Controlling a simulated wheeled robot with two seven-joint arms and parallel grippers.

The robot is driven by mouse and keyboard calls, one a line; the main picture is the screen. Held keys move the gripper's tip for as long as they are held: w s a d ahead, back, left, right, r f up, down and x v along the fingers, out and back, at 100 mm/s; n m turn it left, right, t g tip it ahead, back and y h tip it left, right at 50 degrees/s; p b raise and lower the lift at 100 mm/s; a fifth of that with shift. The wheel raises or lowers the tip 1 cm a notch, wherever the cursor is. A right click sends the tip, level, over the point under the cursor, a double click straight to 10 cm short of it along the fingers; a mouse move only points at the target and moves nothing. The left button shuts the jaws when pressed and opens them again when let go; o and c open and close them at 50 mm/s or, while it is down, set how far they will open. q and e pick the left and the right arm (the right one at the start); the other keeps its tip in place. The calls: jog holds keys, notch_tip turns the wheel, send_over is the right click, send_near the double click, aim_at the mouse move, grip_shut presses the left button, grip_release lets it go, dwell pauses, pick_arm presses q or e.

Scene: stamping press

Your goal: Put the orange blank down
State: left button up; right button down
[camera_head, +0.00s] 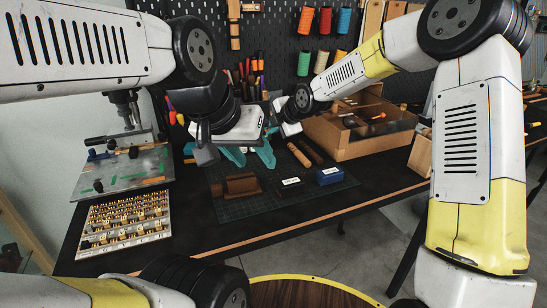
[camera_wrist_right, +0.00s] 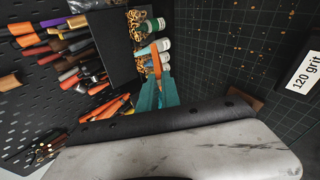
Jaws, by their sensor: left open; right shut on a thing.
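In the right wrist view, the orange blank (camera_wrist_right: 157,66) shows as a narrow orange strip between the teal fingers of my right gripper (camera_wrist_right: 157,77), which is shut on it. In the head view, the blank and the right gripper's fingertips are hidden behind my left gripper. My left gripper (camera_head: 248,156) is open, its two teal fingers spread above the bench mat. A large pale grey and black body fills the bottom of the right wrist view and covers part of the right fingers.
A green cutting mat (camera_head: 336,192) carries a brown block (camera_head: 237,186), a black block (camera_head: 289,185) and a blue block (camera_head: 329,176). A wooden box (camera_head: 370,146) stands at right. A stamp tray (camera_head: 125,218) lies at left. Small jars (camera_wrist_right: 155,46) show near the right fingers.

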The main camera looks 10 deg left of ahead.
notch_tip(320, 180, down, 9)
jog(key=shift+f, duration=0.15)
dwell(0.4)
jog(key=c, duration=1.7)
grip_release()
jog(key=v, duration=0.8)
